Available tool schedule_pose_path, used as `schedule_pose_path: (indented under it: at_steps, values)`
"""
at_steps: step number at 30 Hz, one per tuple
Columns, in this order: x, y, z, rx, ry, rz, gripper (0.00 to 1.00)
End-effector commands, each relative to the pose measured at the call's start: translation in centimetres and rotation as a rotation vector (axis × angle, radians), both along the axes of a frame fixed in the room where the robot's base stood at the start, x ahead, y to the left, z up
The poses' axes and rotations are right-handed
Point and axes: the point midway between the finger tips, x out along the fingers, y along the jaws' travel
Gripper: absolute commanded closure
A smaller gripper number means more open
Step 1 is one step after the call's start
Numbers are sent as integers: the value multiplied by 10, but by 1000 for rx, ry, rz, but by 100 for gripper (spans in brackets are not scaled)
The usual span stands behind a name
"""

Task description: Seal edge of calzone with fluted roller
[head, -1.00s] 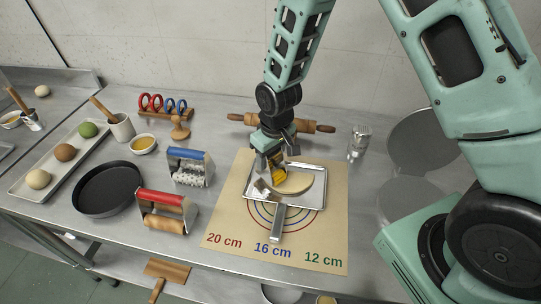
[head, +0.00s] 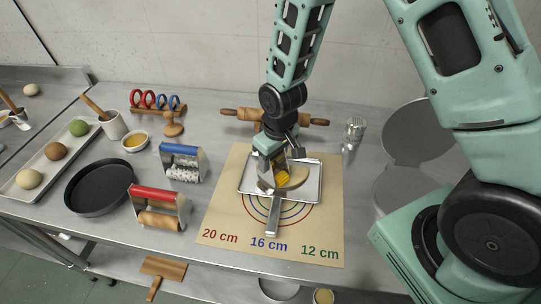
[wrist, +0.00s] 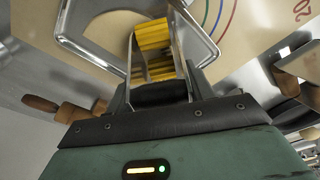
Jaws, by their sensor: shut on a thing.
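The calzone (head: 296,177) is a pale half-moon of dough on a metal tray (head: 313,196). The tray lies on a tan mat (head: 223,223) with coloured size rings. My gripper (head: 272,160) is over the tray, shut on the fluted roller (head: 281,181). The roller is yellow and ribbed in a metal frame, and shows close up in the wrist view (wrist: 153,50). In the head view it is at the calzone's left part; I cannot tell whether it touches the dough. The gripper and roller hide part of the calzone.
A flat metal strip (head: 273,216) sticks out over the tray's front edge. Left of the mat stand a red-handled roller (head: 158,207), a blue-handled spiked roller (head: 182,163) and a dark pan (head: 100,190). A rolling pin (head: 240,114) and a shaker (head: 354,131) are behind.

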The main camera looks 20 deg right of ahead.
Motion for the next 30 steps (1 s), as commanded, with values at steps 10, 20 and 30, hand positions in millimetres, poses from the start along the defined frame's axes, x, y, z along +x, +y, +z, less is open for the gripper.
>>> schedule_pose_path:
  at_steps: [10, 20, 30]
  values:
    - [0, 0, 9, 0, -1, 0, 73]
    - [0, 0, 40, 0, -1, 0, 73]
    - [0, 0, 40, 0, 0, 0, 73]
